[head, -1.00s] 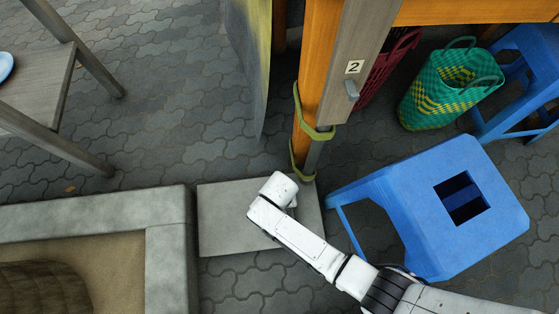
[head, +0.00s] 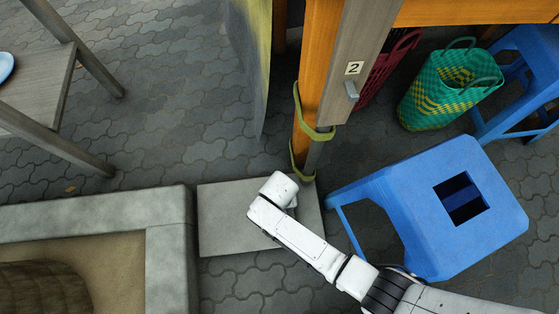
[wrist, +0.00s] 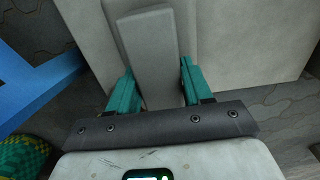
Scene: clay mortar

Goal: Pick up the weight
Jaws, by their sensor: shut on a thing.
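The weight shows in the wrist view as a grey, stone-like block (wrist: 152,45) standing between the two teal fingers of my gripper (wrist: 157,68). The fingers are shut on its sides. Around it is a flat pale grey slab (wrist: 240,45), which lies on the paving by the orange post in the head view (head: 228,220). I cannot tell whether block and slab are one piece. In the head view my arm's end is over the slab's right part and hides the fingers and the block.
A blue stool (head: 415,175) stands close on the right. An orange post (head: 318,85) with a green strap rises behind the slab. A stone-edged bed (head: 172,245) lies at left. A green woven basket (head: 445,90) stands at the back right.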

